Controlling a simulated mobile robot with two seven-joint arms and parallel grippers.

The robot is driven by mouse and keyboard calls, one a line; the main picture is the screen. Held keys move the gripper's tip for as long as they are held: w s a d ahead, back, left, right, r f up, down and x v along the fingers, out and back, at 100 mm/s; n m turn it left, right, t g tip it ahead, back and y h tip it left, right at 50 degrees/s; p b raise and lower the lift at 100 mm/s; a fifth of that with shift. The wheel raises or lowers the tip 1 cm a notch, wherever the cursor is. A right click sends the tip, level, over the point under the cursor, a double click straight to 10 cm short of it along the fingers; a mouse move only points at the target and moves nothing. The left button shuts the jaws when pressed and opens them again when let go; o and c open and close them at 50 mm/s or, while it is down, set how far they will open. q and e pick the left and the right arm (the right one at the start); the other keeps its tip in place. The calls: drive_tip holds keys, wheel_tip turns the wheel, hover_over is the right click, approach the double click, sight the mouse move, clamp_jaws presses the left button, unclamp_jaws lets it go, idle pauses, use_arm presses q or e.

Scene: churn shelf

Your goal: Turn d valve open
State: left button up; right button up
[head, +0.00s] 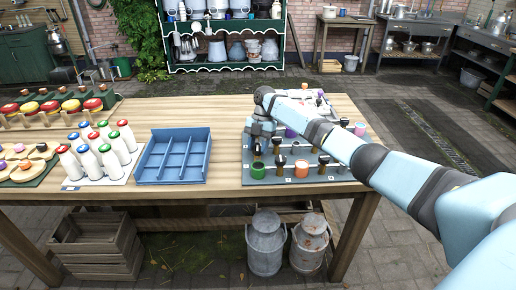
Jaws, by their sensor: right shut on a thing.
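A dark grey board (325,176) lies at the right end of the wooden table, with several black-topped, brass-coloured valves standing on it, such as one in its front row (280,160). Small white label plates sit by the valves, too small to read, so I cannot tell which valve is d. My right gripper (259,143) points down over the board's left side, shut on a valve there. The gripper and forearm hide most of that valve and part of the board behind. My left gripper is not in view.
A blue divided tray (173,177) and white bottles with coloured caps (107,160) stand to the left. Bare tabletop lies between tray and board.

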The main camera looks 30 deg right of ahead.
drive_tip(key=shift+n, duration=0.4)
drive_tip(key=o, duration=0.9)
drive_tip(key=v, duration=1.3)
drive_tip(key=shift+r+b, duration=0.3)
drive_tip(key=shift+r, duration=0.1)
drive_tip(key=shift+w, duration=0.1)
